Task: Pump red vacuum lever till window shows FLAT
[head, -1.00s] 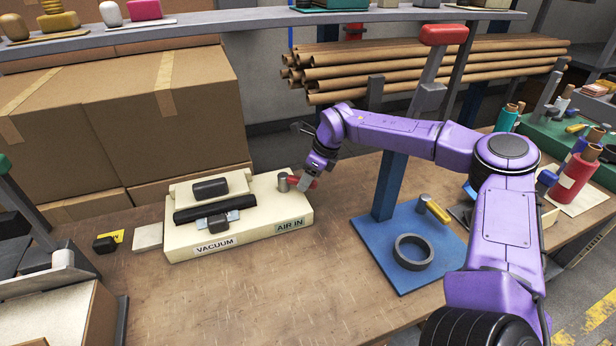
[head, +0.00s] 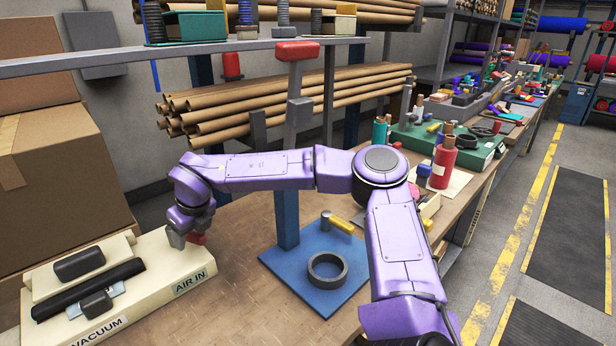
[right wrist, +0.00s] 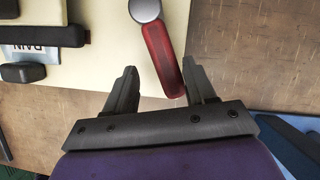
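The cream vacuum unit (head: 150,290), labelled VACUUM and AIR IN, sits at lower left in the head view. Its red lever (head: 198,238) is mostly hidden by my right gripper (head: 188,228). In the right wrist view the red lever (right wrist: 163,55) hangs from a round grey pivot. The right gripper (right wrist: 160,82) is open there, with the lever's lower end between its fingers, closer to the right finger. A small window plate (right wrist: 28,52) shows partial lettering that I cannot read as a full word. My left gripper is not in view.
A blue stand (head: 335,295) with a black ring (head: 327,271) and a tall red-topped post (head: 297,52) stands right of the unit. Cardboard boxes (head: 60,170) stand behind it. Bare table lies between unit and stand.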

